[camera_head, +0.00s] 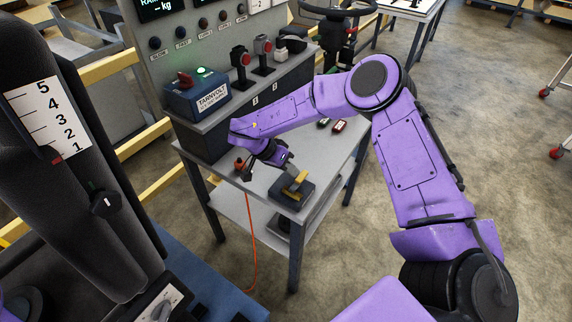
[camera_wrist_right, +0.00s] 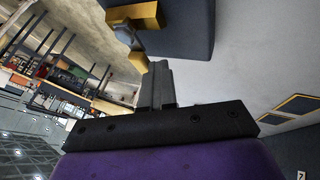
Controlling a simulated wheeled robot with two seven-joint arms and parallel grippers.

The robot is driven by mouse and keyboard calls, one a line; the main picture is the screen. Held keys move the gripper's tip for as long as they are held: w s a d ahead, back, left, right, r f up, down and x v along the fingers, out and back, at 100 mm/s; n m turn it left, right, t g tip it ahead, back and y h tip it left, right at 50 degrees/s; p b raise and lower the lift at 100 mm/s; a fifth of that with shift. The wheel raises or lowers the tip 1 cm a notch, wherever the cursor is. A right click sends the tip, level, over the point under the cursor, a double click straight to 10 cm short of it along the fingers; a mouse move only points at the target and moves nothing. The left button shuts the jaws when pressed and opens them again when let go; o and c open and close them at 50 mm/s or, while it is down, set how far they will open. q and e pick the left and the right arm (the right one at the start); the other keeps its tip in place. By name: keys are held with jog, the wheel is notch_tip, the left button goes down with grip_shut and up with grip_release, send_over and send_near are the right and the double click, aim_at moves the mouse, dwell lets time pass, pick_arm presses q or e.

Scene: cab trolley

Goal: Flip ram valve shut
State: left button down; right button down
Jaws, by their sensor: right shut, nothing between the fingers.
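What appears to be the ram valve is a dark block with a yellow handle (camera_head: 295,186), standing at the near end of the grey trolley top. In the right wrist view, yellow parts (camera_wrist_right: 137,13) show beside a dark block, just beyond the fingers. Whether the handle is open or shut is not clear. My right gripper (camera_head: 289,164) is just behind and left of the valve in the head view. Its fingers (camera_wrist_right: 157,70) are shut and empty, pointing toward the yellow parts. Contact cannot be told. My left gripper is out of view.
A blue TARNVOLT box (camera_head: 197,97) with a green light stands on the raised shelf, next to levers with red knobs (camera_head: 240,57). An orange cable (camera_head: 252,235) hangs down the trolley's near side. A black control post with a numbered scale (camera_head: 48,116) fills the left.

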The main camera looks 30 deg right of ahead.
jog(key=shift+d+m, duration=0.2)
jog(key=shift+m, duration=0.1)
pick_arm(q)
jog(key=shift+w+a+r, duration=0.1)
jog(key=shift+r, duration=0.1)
pick_arm(e)
jog(key=shift+s+g, duration=0.1)
jog(key=shift+g, duration=0.2)
jog(key=shift+a, duration=0.1)
